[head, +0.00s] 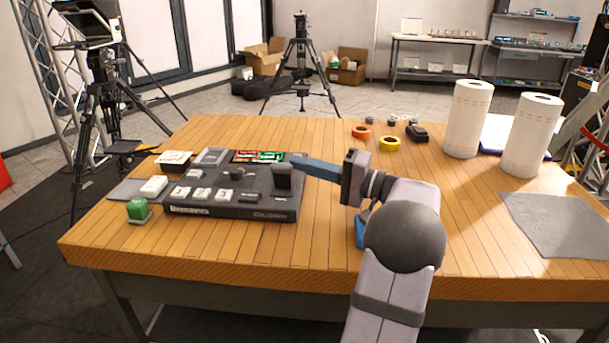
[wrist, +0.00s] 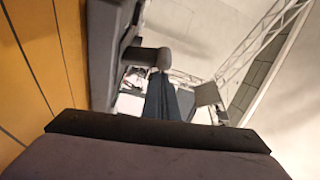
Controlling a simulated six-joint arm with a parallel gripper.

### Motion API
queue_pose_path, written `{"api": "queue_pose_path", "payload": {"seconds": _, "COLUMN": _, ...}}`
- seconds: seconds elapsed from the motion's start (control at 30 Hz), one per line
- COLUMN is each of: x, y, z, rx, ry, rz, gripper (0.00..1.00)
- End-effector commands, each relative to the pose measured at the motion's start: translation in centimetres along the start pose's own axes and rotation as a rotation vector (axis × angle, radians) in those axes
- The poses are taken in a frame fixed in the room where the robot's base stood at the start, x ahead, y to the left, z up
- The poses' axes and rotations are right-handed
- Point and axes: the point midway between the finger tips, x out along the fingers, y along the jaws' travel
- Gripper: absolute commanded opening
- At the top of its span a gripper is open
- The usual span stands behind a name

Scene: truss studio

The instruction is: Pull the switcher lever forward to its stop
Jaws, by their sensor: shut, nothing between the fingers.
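The switcher (head: 230,205) is a dark grey console on the left part of the wooden table. Its lever (head: 283,177) has a black block-shaped handle near the console's right end and stands up from the panel. My gripper (head: 295,160) reaches in from the right. Its blue-grey fingers are shut and empty, with their tips at the top of the lever handle, on its far side. I cannot tell whether they touch it. In the wrist view the fingers (wrist: 163,98) point away from me. A rounded grey part (wrist: 150,57) sticks out from the console (wrist: 104,50) by their tips.
A green block (head: 138,210) and a white block (head: 154,187) lie by the console's left side. Orange tape (head: 361,133) and yellow tape (head: 390,144) lie behind my arm. Two paper rolls (head: 467,120) stand at the right. A grey mat (head: 560,225) lies at the right front.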

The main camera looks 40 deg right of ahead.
Motion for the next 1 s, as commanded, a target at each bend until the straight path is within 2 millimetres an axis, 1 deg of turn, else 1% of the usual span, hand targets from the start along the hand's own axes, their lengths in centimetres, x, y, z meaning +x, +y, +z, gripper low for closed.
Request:
{"api": "queue_pose_path", "payload": {"seconds": 0.23, "x": -0.1, "y": 0.0, "z": 0.3, "rx": 0.001, "ry": 0.000, "rz": 0.000, "gripper": 0.00}}
{"api": "queue_pose_path", "payload": {"seconds": 0.73, "x": -0.1, "y": -0.1, "z": 0.3, "rx": 0.003, "ry": 0.000, "rz": 0.001, "gripper": 0.00}}
{"api": "queue_pose_path", "payload": {"seconds": 0.87, "x": 0.0, "y": -0.1, "z": 0.0, "rx": 0.003, "ry": 0.000, "rz": 0.001, "gripper": 0.00}}
{"api": "queue_pose_path", "payload": {"seconds": 1.0, "x": 0.3, "y": -0.4, "z": -1.0, "rx": 0.004, "ry": 0.000, "rz": 0.001, "gripper": 0.00}}
